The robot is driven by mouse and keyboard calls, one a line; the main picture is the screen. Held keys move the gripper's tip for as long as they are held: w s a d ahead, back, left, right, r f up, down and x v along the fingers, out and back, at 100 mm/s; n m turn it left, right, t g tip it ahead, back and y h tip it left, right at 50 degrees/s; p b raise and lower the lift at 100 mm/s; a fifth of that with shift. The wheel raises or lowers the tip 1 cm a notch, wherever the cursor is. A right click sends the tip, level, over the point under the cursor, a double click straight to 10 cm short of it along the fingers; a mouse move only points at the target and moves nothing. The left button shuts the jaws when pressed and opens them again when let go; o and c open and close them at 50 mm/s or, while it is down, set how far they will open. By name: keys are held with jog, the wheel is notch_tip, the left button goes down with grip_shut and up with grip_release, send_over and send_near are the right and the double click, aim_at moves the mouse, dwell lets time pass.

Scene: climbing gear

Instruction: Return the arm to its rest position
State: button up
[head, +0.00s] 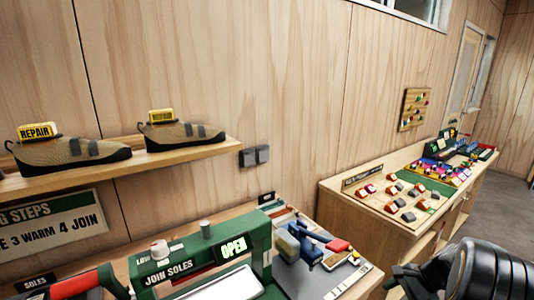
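Part of my dark arm (490,272) shows at the lower right corner, a ribbed black rounded link cut off by the picture's edge. No gripper fingers can be made out, so what my gripper holds, if anything, is not shown. The arm part is in front of the floor and the near end of the far wooden counter (345,215), with no contact visible.
A green JOIN SOLES machine (170,272) showing OPEN stands on the near bench, beside a grey board with blue and red tools (310,245). A shelf (185,153) holds two shoes. Several small coloured pieces lie on the far counter. Grey floor (505,190) is clear at right.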

jog(key=s+a+r+n+h, duration=0.2)
jog(key=s+a+r+n, duration=0.1)
jog(key=s+a+n, duration=0.1)
jog(key=s+a+r+n+t+h, duration=0.1)
jog(key=s+a+r+n, duration=0.3)
jog(key=a, duration=0.5)
jog(key=s+a+r+n+h, duration=0.3)
jog(key=s+a+n, duration=0.1)
jog(key=a+n, duration=0.2)
jog(key=shift+s+a+r+n+t, duration=0.15)
jog(key=shift+a+r+n+t, duration=0.15)
jog(key=shift+n, duration=0.6)
